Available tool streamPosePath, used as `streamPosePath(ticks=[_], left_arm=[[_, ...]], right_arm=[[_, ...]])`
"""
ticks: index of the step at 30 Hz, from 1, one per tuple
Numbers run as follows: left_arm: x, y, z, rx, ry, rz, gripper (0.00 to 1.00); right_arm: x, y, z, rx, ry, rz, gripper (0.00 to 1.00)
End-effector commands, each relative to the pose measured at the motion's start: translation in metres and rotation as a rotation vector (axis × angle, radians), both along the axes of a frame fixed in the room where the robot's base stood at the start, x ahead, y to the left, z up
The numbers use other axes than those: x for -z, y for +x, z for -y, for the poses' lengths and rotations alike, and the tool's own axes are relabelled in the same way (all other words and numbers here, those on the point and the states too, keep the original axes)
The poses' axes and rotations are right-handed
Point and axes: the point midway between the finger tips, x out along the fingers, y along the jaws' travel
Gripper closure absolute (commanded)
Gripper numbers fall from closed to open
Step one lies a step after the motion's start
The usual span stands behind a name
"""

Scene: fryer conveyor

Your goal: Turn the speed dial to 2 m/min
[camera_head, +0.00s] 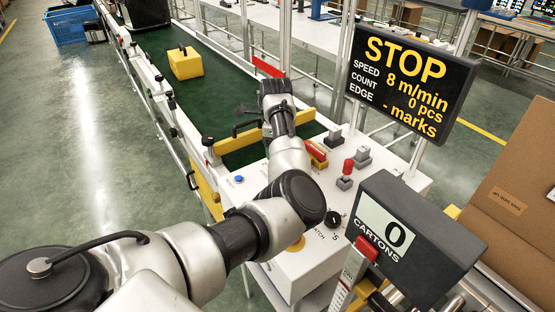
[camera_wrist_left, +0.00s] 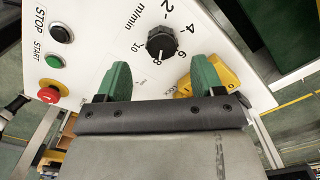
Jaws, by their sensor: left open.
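The speed dial (camera_wrist_left: 161,41) is a black ribbed knob on a white panel, marked 2, 4, 6, 8, 10 and m/min. Its white mark points at about 8. My left gripper (camera_wrist_left: 163,78) shows two green fingers, apart and empty. In the wrist view the dial lies ahead of the gap between them, and no contact shows. In the head view my left arm reaches over the white console (camera_head: 300,268); I cannot make out its fingers or the speed dial there. The black display (camera_head: 408,82) reads STOP, speed 8 m/min, 0 pcs. My right gripper is out of view.
Beside the dial are a black STOP button (camera_wrist_left: 61,33), a green START button (camera_wrist_left: 54,61), a red emergency button (camera_wrist_left: 50,94) and a yellow piece (camera_wrist_left: 230,72) near the right finger. The green conveyor (camera_head: 215,85) carries a yellow block (camera_head: 185,64). A cartons counter (camera_head: 415,235) stands at right.

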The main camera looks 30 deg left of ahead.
Motion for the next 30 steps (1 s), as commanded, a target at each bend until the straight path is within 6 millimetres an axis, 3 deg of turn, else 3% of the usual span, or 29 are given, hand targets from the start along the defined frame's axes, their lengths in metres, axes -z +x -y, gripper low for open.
streamPosePath(ticks=[3, 9, 21, 30], left_arm=[[0.024, 0.0, 0.001, 0.0, -0.001, -0.003, 0.33], [0.049, 0.0, 0.0, -0.001, 0.001, -0.001, 0.33], [0.056, 0.0, 0.0, -0.002, 0.0, 0.001, 0.33], [0.056, 0.0, 0.0, -0.002, 0.0, 0.0, 0.79]], right_arm=[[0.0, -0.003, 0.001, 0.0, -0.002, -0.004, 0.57], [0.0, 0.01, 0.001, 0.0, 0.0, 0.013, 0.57], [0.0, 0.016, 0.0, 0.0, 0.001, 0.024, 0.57], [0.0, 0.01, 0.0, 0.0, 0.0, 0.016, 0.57]])
